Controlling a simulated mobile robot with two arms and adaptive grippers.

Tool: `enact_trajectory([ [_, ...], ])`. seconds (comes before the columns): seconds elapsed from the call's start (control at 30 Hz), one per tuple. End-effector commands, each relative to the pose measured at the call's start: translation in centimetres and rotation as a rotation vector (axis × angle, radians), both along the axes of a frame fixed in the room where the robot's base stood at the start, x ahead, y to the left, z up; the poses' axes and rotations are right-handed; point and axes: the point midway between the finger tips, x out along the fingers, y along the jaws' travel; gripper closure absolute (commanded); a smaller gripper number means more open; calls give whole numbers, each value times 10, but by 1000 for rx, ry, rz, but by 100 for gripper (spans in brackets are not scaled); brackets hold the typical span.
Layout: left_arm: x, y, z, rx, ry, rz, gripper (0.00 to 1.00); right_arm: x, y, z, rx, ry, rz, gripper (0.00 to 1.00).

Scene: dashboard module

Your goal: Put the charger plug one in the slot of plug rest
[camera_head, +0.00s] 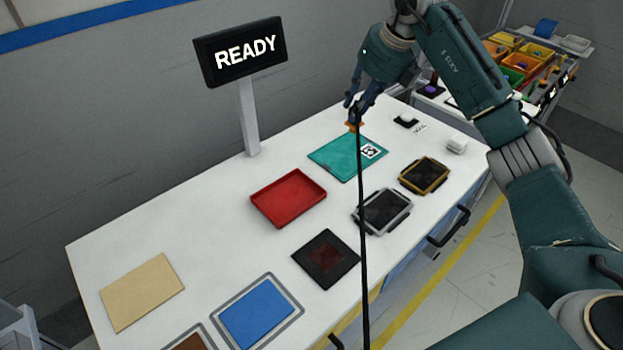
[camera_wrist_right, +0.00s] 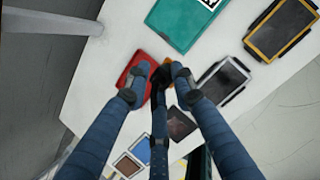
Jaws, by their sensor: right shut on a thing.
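My right gripper (camera_head: 355,103) is shut on the charger plug, an orange piece (camera_head: 354,127) with a black cable hanging down from it. It is in the air above the teal mat's far side. In the right wrist view my right gripper (camera_wrist_right: 161,80) has its fingers around the plug, mostly hiding it; a bit of orange (camera_wrist_right: 169,65) shows between them. No slot is clearly visible, and I cannot tell for sure which thing is the plug rest. A small black base with a white top (camera_head: 406,120) stands near the table's far right. My left gripper is not in view.
The white table (camera_head: 220,220) holds a teal mat (camera_head: 335,157), a red tray (camera_head: 275,205), a black square pad (camera_head: 325,259), two framed dark panels, a blue mat and a tan mat. A READY sign (camera_head: 245,53) stands at the back edge. A white block (camera_head: 457,144) is at right.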

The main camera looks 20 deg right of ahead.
Motion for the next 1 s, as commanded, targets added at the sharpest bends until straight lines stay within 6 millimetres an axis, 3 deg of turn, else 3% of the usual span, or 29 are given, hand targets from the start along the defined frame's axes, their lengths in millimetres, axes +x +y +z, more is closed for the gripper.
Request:
enact_trajectory([
  [0.13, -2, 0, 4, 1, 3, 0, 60, -2, 0, -23, 1, 7, 1, 100],
  [0.6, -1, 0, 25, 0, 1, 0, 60, -3, 1, -139, 2, 4, 1, 100],
  [1.0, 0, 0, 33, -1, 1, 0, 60, -3, 1, -179, 2, 4, 1, 100],
])
